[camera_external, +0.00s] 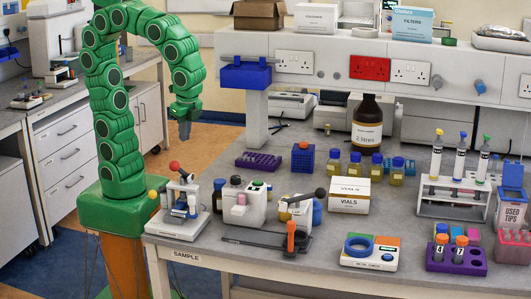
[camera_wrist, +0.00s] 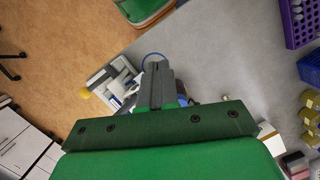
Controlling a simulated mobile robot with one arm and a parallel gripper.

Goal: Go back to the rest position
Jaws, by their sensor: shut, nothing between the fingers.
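My green arm rises from its base at the left of the external view and bends over, with my gripper (camera_external: 185,131) hanging down. The gripper points downward in the air near the left edge of the lab bench (camera_external: 215,256). In the wrist view the two grey fingers of my gripper (camera_wrist: 157,68) lie together, shut and empty. Below them, partly hidden by the fingers and the green mount, is the small white press device (camera_wrist: 112,76). The same white press device with a red knob (camera_external: 183,208) stands at the bench's front left corner.
A white device (camera_external: 243,207), a vials box (camera_external: 349,196), a large brown bottle (camera_external: 367,125) and a purple rack (camera_external: 258,161) stand on the bench. A pipette rack (camera_external: 452,191) is at the right. Open orange floor (camera_wrist: 60,45) lies left of the bench.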

